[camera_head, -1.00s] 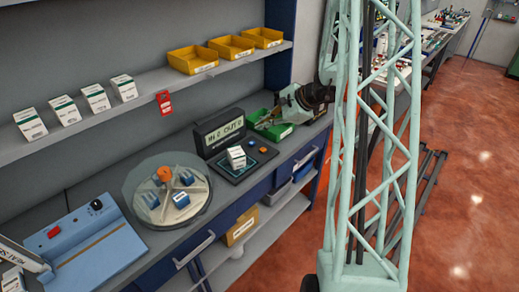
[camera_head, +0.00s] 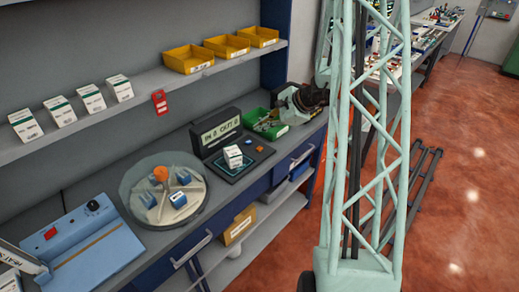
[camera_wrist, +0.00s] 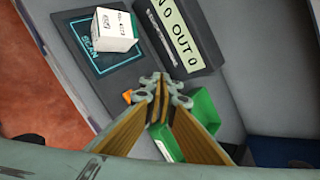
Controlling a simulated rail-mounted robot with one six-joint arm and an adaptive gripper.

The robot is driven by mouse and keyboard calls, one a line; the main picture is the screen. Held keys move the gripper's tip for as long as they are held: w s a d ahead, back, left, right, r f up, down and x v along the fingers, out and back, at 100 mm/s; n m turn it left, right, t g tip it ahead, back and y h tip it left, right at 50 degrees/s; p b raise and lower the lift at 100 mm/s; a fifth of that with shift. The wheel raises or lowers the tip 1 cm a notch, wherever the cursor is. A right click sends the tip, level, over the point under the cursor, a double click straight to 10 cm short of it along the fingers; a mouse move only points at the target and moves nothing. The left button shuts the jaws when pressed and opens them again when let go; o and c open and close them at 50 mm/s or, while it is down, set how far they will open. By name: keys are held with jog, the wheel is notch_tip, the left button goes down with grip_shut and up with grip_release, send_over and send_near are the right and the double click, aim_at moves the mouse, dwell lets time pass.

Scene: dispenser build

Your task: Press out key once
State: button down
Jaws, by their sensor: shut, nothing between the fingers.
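An orange key (camera_head: 259,149) sits on the dark scanner pad (camera_head: 231,178) at its right end; no lettering on it can be read. In the wrist view the orange key (camera_wrist: 127,96) shows just left of my fingertips, partly hidden by them. The counter display (camera_head: 217,132) stands behind the pad and reads IN 0 OUT 0. My gripper (camera_wrist: 158,88) is shut and empty, apparently above the bench by the pad's right end. In the head view it is near the green bin, its tips hard to make out.
A white box (camera_head: 233,156) stands on the pad's scan square. A green bin (camera_head: 265,126) is right of the display, partly under my gripper in the wrist view. A round dispenser tray (camera_head: 165,224) is to the left. A shelf (camera_head: 140,92) with boxes and yellow bins runs above.

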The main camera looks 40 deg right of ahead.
jog(key=b, duration=0.1)
send_over(260, 149)
jog(key=shift+f, duration=2.85)
jog(key=shift+f+b, duration=1)
jog(key=shift+b, duration=0.35)
jog(key=shift+f+b, duration=1.1)
jog(key=shift+b, duration=0.65)
jog(key=shift+d+r, duration=0.1)
jog(key=shift+r, duration=0.8)
jog(key=shift+r, duration=0.15)
dwell(0.3)
